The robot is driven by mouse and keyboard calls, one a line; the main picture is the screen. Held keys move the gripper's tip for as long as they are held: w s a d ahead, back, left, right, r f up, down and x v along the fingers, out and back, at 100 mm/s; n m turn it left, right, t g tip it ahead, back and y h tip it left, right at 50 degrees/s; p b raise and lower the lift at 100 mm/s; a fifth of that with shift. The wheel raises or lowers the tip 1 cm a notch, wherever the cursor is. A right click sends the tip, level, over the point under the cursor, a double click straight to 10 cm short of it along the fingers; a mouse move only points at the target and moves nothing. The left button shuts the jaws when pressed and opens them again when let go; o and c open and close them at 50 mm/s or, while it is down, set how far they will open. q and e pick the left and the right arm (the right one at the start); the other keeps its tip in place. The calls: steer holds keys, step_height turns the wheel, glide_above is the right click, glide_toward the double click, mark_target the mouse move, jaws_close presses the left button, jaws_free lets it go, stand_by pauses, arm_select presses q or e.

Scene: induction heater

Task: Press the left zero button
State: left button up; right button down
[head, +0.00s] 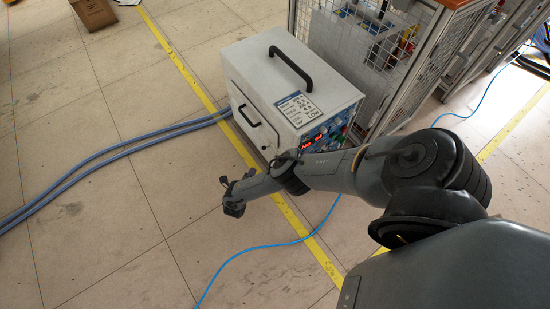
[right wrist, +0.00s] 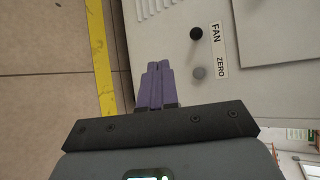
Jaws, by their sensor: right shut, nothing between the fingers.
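The induction heater (head: 262,70) is a white box with a black top handle, standing on the floor. Its front panel, with a red display (head: 312,143), is partly hidden by my right arm. In the right wrist view, a grey button (right wrist: 199,73) sits beside the word ZERO on a white label (right wrist: 219,50). A black button (right wrist: 196,33) sits beside the word FAN. My right gripper (right wrist: 158,66) is shut and empty, its purple fingers left of the grey button in the picture and apart from it. The right gripper (head: 233,208) also shows in the head view, in front of the heater. My left gripper is not in view.
A wire-mesh cage (head: 350,50) stands right behind the heater. Blue hoses (head: 120,150) run left from the heater across the tiled floor. A yellow floor line (head: 185,70) passes by the heater, and a thin blue cable (head: 255,249) lies in front. Floor at left is mostly clear.

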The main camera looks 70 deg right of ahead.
steer(key=s+d+p, duration=0.2)
steer(key=s+d, duration=0.2)
steer(key=d, duration=0.3)
steer(key=shift+s, duration=0.25)
steer(key=shift+a, duration=0.1)
stand_by(0.5)
stand_by(0.6)
stand_by(0.7)
steer(key=shift+s, duration=0.1)
steer(key=shift+s+d, duration=0.15)
steer(key=shift+d, duration=0.25)
